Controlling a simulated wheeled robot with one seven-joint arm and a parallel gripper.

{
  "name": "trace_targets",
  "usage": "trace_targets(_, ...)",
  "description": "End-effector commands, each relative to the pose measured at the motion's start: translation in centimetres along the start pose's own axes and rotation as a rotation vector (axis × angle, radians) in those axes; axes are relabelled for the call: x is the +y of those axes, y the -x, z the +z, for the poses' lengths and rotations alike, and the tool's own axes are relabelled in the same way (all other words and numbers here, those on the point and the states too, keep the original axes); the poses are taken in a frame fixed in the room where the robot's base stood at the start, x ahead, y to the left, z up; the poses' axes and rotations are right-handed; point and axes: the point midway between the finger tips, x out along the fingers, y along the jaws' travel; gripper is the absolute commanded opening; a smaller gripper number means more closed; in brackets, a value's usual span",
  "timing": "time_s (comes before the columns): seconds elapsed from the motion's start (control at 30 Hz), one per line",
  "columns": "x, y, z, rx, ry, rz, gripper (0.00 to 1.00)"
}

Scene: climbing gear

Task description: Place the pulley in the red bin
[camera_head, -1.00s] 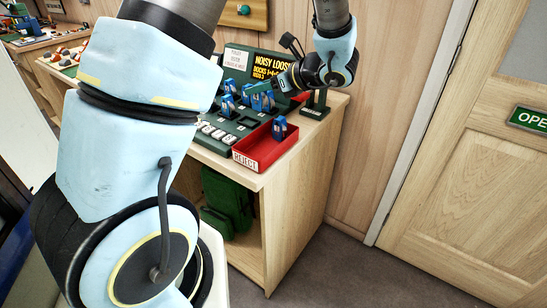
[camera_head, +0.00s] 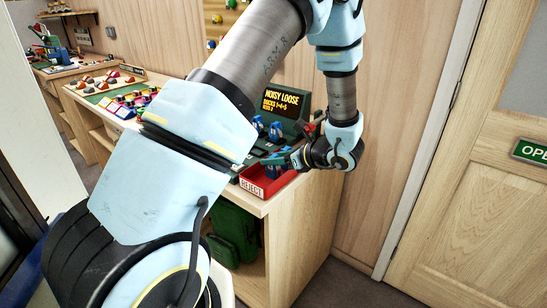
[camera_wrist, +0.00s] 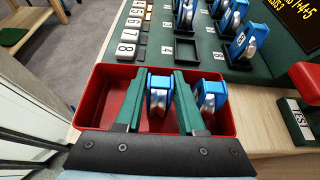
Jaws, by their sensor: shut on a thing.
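The red bin (camera_head: 246,186), labelled REJECT, sits at the front end of the green board on the bench. In the wrist view the bin (camera_wrist: 88,100) lies around my gripper's fingers. My gripper (camera_wrist: 157,78) is shut on a blue pulley with a silver wheel (camera_wrist: 157,98), held within the bin's outline. I cannot tell whether this pulley touches the bin floor. A second blue pulley (camera_wrist: 211,98) stands in the bin, just right of the right finger. In the head view my gripper (camera_head: 276,158) is low over the bin, and my wrist partly hides it.
Several blue pulleys (camera_wrist: 250,42) stand in docks on the green board (camera_wrist: 155,50) beyond the bin, and one dock (camera_wrist: 185,48) is empty. White number tiles (camera_wrist: 127,35) line the board. A dark sign screen (camera_head: 283,98) stands behind.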

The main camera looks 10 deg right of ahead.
Motion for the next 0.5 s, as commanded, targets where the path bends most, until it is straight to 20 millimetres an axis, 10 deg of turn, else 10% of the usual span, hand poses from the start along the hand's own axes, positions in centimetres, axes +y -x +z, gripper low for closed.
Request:
trace_targets(0.37, -0.04, -0.19, -0.47, -0.001, 0.001, -0.001, 0.00)
trace_targets(0.4, -0.04, -0.13, -0.36, 0.000, 0.001, -0.001, 0.42)
trace_targets(0.5, -0.03, -0.13, -0.33, 0.000, 0.001, -0.001, 0.53)
